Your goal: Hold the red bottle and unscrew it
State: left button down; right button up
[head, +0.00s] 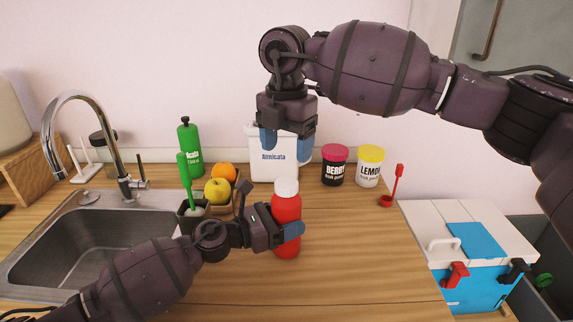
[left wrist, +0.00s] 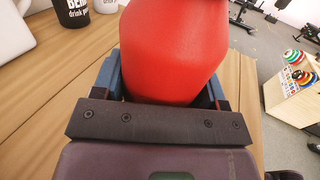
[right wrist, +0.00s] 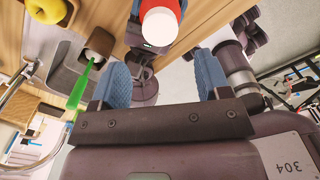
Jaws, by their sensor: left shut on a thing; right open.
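The red bottle (head: 286,212) with a white cap (head: 286,187) stands upright near the front middle of the wooden counter. My left gripper (head: 284,233) is shut on its body from the left, and the bottle's red side fills the space between the jaws in the left wrist view (left wrist: 172,50).
A white container (head: 272,165) stands behind my right gripper. Berry (head: 335,170) and lemon (head: 369,172) jars are to the right. A green bottle (head: 190,150), yellow apple (head: 217,191) and orange (head: 224,172) stand left, near the sink (head: 75,245).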

aim_at(286, 182)
jog(key=shift+m, duration=0.7)
jog(key=shift+f+m, duration=0.3)
jog(key=shift+f, duration=3.75)
